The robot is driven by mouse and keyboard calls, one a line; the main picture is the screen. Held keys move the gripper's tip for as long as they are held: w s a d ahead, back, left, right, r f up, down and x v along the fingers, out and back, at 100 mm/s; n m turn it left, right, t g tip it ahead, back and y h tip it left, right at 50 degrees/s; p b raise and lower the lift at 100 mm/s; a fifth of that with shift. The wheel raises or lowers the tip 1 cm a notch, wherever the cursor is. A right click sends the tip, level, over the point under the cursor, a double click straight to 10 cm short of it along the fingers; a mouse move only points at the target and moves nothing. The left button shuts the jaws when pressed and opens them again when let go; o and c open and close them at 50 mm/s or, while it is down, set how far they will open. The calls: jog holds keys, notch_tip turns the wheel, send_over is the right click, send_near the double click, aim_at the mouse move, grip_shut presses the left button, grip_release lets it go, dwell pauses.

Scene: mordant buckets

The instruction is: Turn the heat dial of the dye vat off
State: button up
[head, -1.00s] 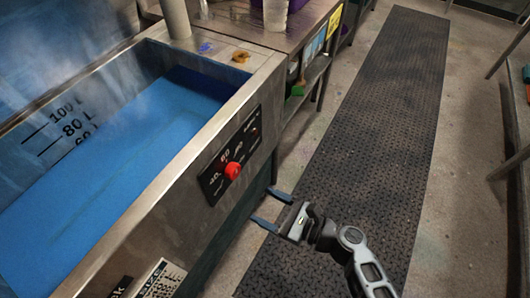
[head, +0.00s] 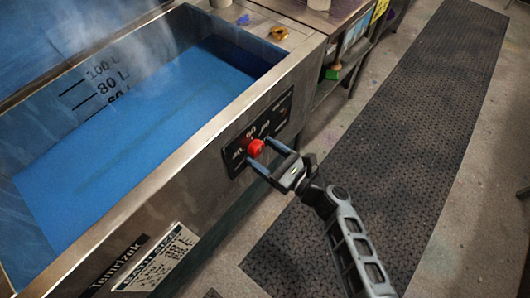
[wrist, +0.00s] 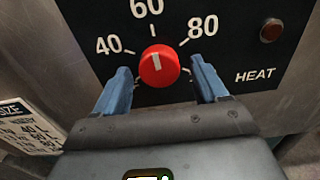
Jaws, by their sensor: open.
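The dye vat (head: 190,150) is a steel tank filled with blue liquid, on the left of the head view. On its front face is a black panel (wrist: 244,50) marked 40, 60, 80 and HEAT. The red heat dial (wrist: 159,66) sits on this panel; it also shows in the head view (head: 256,148). Its white pointer line is close to upright, toward 60. My gripper (wrist: 163,88) is open, with one blue finger on each side of the dial. In the wrist view both fingers look apart from the dial. An unlit-looking round lamp (wrist: 271,32) is at the panel's upper right.
A label plate (head: 158,258) is on the vat front, left of the panel. A bench (head: 320,18) with a lower shelf stands beyond the vat. A dark textured floor mat (head: 400,130) runs along the right, and its surface is clear.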

jog(key=shift+c, duration=0.2)
jog(key=c, duration=1)
